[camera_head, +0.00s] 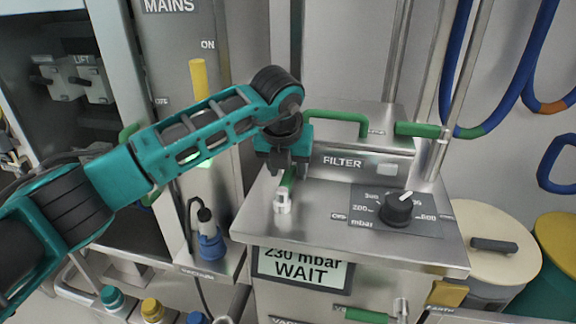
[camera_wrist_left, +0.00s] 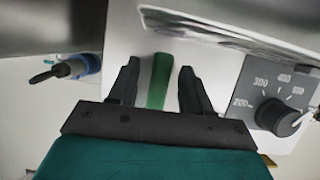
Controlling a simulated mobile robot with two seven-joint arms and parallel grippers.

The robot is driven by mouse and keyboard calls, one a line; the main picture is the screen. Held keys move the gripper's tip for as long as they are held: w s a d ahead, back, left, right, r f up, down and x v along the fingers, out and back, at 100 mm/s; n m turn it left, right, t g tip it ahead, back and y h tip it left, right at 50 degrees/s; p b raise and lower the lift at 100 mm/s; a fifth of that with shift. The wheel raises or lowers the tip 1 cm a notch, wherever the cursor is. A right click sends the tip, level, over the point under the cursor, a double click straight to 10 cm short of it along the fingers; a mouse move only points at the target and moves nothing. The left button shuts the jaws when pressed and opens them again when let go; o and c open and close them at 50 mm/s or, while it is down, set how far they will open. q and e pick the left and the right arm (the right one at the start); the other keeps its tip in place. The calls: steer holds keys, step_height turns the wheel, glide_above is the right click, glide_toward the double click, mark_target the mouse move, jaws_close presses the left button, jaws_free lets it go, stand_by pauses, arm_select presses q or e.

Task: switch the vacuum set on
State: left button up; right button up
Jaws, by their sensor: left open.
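The vacuum set (camera_head: 320,215) is a steel cabinet with a FILTER housing (camera_head: 355,165) on top. Its display (camera_head: 303,266) reads "230 mbar WAIT". A black rotary knob (camera_head: 397,209) with a mbar scale sits on the right of its top; it also shows in the left wrist view (camera_wrist_left: 277,117). A green lever (camera_head: 287,187) with a pale end stands at the left of the top. My left gripper (camera_head: 282,168) is open and points down over it. In the left wrist view the green lever (camera_wrist_left: 160,82) lies between the two open fingers, apart from both. My right gripper is out of view.
A green bar handle (camera_head: 337,115) crosses behind the gripper by the filter. Steel pipes (camera_head: 460,80) and blue hoses (camera_head: 525,75) hang at the right. A MAINS panel with a yellow lever (camera_head: 199,80) stands behind my arm. A blue-bodied plug (camera_head: 210,245) sits at the left.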

mark_target(282, 189)
arm_select(q)
steer(key=v, duration=1.3)
steer(key=shift+p, duration=0.4)
